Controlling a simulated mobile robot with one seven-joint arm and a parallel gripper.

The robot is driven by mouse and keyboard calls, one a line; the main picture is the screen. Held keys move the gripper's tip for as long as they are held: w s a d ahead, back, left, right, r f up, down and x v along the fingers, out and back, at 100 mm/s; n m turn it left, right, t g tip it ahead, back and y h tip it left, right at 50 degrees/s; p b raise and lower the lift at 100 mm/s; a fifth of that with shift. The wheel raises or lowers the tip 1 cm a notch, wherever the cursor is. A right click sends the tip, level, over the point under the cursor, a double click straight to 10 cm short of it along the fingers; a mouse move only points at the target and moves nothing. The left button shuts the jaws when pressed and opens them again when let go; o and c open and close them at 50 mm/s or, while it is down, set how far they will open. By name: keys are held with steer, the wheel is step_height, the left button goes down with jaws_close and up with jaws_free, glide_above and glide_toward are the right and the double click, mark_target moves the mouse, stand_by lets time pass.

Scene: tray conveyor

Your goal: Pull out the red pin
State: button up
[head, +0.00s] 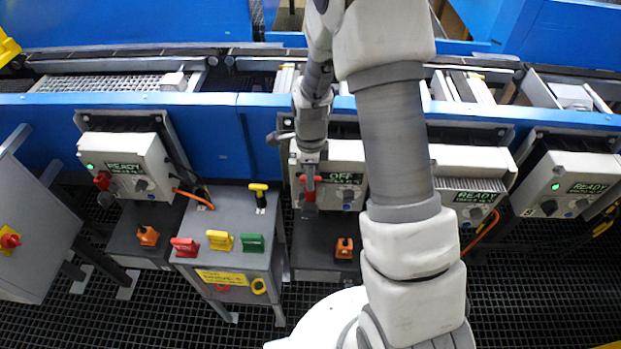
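A red pin (316,181) shows at the lower left of the control box (347,166) whose screen reads OFF, just left of my long arm link. My gripper (309,204) points down directly in front of this red pin and hides its middle. At this size I cannot tell whether the fingers are open or shut, or whether they touch the pin. A second red piece (101,180) sits at the lower left of the left control box (125,165), whose screen reads READY with a green light.
A grey stand (228,205) bears red, yellow and green blocks and an upright yellow-topped pin (259,189). Two more READY boxes stand right, one (565,185) at far right. The blue conveyor (225,130) runs behind. A grey cabinet (32,225) stands far left.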

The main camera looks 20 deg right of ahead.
steer(key=shift+f, duration=0.45)
jaws_close()
steer(key=shift+r, duration=0.3)
steer(key=shift+r+p, duration=1.85)
steer(key=shift+r, duration=0.75)
steer(key=shift+r, duration=0.1)
steer(key=shift+r+p, duration=1.25)
steer(key=shift+r, duration=0.65)
